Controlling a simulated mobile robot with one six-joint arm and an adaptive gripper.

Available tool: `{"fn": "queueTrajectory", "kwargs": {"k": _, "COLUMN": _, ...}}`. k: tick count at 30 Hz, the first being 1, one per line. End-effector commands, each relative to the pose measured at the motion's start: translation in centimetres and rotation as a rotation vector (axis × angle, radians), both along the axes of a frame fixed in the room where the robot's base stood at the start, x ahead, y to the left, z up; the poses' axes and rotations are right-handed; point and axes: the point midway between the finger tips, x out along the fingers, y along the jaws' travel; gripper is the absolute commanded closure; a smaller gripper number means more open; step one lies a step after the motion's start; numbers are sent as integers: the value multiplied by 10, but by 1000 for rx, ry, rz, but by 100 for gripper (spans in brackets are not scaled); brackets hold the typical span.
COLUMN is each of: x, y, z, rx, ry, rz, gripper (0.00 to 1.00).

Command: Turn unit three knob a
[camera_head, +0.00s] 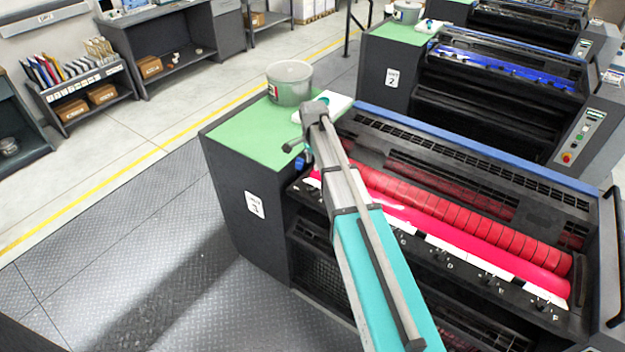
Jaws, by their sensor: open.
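The near press unit (254,205) has a green-topped end cabinet and a number label that is hard to read. A row of small dark knobs (490,281) with letters beside them runs along its front rail, below a bright magenta roller (500,258). My arm reaches up from the bottom over this unit. My gripper (292,146) shows only as small dark parts at the arm's far end, near the green top's front right edge. It is open and I see nothing in it.
A grey ink can (289,84) stands on the green top, with a white item (337,106) beside it. A second unit (393,78), labelled 2, stands behind. Shelves (85,97) with folders and boxes line the back left. The floor (140,250) at left is clear.

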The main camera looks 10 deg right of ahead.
Motion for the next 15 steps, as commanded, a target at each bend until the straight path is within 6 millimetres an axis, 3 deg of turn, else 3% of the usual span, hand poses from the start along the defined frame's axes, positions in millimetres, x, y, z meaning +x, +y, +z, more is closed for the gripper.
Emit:
{"fn": "queueTrajectory", "kwargs": {"k": 3, "x": 8, "y": 1, "z": 7, "rx": 0, "ry": 0, "rz": -35, "gripper": 50}}
{"fn": "queueTrajectory", "kwargs": {"k": 15, "x": 8, "y": 1, "z": 6, "rx": 0, "ry": 0, "rz": -43, "gripper": 50}}
